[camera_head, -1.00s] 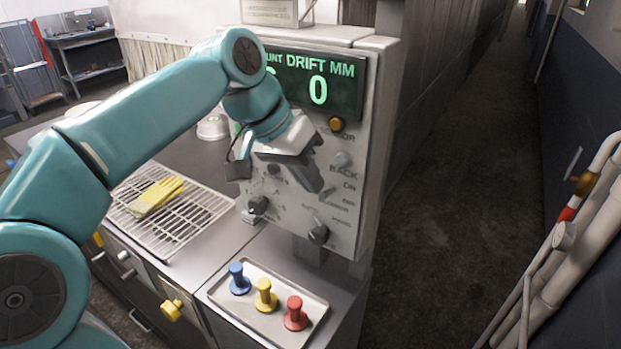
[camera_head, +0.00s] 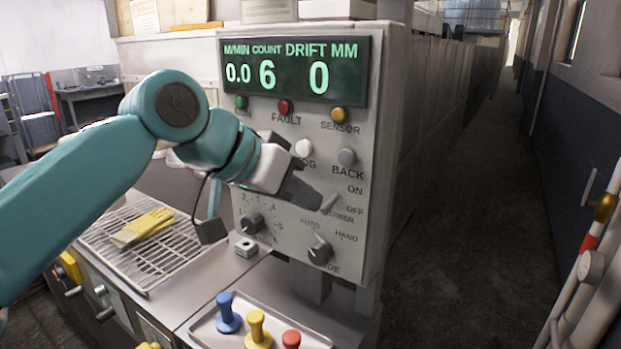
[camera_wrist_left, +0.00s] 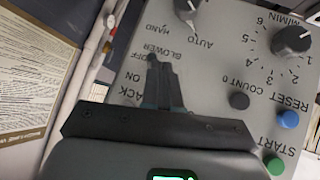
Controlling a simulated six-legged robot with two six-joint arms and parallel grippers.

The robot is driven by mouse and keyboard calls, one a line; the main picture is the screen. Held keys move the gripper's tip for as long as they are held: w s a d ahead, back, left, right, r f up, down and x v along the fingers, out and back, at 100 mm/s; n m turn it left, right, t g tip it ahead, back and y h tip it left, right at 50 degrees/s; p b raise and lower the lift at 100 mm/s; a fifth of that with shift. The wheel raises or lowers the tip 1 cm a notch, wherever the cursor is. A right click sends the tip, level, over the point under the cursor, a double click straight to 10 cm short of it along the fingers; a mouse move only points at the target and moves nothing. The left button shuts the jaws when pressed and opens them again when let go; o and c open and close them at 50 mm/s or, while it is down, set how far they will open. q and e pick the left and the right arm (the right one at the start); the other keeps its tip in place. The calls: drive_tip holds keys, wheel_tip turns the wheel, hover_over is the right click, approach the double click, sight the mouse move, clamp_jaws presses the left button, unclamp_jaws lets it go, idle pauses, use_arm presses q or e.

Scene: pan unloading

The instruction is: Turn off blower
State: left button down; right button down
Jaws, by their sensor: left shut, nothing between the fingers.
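The grey control panel (camera_head: 365,150) carries the blower switch (camera_head: 329,204), a small pale lever beside the ON, OFF and BLOWER labels. In the head view the lever leans up and to the right; I cannot tell its exact setting. My left gripper (camera_head: 314,199) is shut and empty, its dark fingertips right beside the lever. Whether they touch it is unclear. In the left wrist view the panel is upside down, and the shut fingers (camera_wrist_left: 153,60) lie over the area by ON and OFF, hiding the lever. My right gripper is not in view.
The mode knob (camera_head: 320,252) sits just below the gripper, and the speed knob (camera_head: 252,223) to its left. A tray (camera_head: 205,330) with blue, yellow and red stampers stands in front. A wire rack (camera_head: 165,262) holds yellow gloves. A clear aisle runs at right.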

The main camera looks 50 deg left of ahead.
use_arm(q)
drive_tip(key=shift+r, duration=0.1)
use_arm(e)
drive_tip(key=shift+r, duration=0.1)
use_arm(q)
drive_tip(key=shift+r+p, duration=0.65)
drive_tip(key=shift+p, duration=0.05)
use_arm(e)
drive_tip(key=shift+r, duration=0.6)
use_arm(q)
drive_tip(key=shift+r, duration=0.2)
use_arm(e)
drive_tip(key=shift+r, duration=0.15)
